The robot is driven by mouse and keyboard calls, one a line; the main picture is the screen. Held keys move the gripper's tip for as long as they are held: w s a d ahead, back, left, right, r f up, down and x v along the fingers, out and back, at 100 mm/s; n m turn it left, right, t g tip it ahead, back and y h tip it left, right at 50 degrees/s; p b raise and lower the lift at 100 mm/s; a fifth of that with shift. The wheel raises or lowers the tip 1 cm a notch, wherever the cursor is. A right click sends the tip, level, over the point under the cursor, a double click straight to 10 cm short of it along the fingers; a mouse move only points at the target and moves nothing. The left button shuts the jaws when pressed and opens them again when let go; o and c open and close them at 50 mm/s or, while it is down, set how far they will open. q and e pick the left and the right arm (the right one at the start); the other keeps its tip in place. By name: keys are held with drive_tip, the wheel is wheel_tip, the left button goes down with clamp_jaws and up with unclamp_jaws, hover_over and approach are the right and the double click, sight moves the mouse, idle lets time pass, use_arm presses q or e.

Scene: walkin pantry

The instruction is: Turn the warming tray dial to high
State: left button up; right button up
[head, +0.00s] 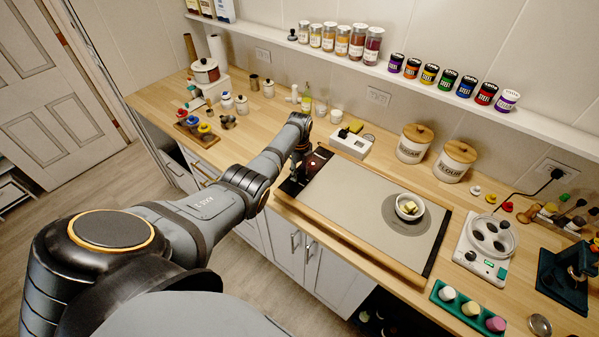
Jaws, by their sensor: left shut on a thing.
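The warming tray (350,205) is a wide grey plate with dark end strips, set along the front of the wooden counter. My left arm reaches across to the tray's left end. My left gripper (297,172) points down at the dark control strip there and is shut on the dial, which is mostly hidden behind the fingers. A small reddish light (311,162) shows on the strip beside the gripper. The dial's setting cannot be read. A white bowl (409,206) with yellow pieces sits on the dark round mark at the tray's right. My right gripper is not in view.
A white box (350,144) with a yellow block stands behind the tray. Sugar (414,145) and flour (455,162) canisters stand farther right. A white appliance (487,243) and a green holder with cups (467,311) lie to the right. Spice jars line the shelf above.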

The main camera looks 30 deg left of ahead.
sight(299, 172)
use_arm(q)
drive_tip(key=shift+w+r+m, duration=0.1)
drive_tip(key=shift+m, duration=1.9)
drive_tip(key=o, duration=1.2)
drive_tip(key=shift+c, duration=0.2)
wheel_tip(299, 172, up, 12)
